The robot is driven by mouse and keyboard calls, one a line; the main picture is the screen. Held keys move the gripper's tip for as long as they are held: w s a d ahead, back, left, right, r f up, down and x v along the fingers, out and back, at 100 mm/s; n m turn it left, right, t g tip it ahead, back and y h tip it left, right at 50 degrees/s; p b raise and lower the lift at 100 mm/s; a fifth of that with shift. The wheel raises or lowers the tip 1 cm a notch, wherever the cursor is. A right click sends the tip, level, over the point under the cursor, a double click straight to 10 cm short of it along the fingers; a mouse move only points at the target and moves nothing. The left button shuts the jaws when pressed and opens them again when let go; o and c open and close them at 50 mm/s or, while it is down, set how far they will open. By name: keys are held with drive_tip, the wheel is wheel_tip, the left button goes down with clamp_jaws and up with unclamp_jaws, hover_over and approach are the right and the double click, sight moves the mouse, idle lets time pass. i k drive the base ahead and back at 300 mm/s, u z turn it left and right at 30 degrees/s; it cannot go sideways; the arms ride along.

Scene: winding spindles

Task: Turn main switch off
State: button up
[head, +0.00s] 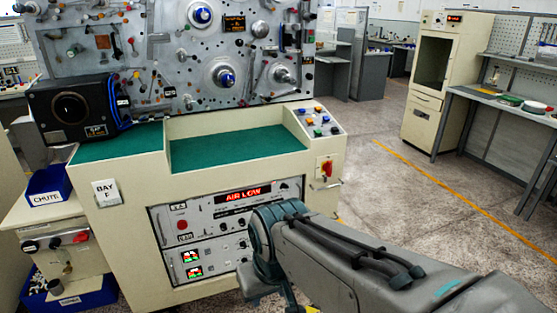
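My gripper's fingers do not show. Nothing of my arm touches the switch in this view.
The console's rack panel (200,225) has a red display reading "AIR LOW". A sloped panel (318,122) carries several coloured buttons. A side cart with a blue "CHUTE" bin (48,190) stands at left. The floor (385,215) right of the console is clear.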

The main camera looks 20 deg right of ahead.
sight(327, 167)
drive_tip(key=z, duration=0.2)
drive_tip(key=i, duration=0.75)
drive_tip(key=z, duration=0.8)
drive_tip(key=i, duration=0.3)
drive_tip(key=z, duration=0.3)
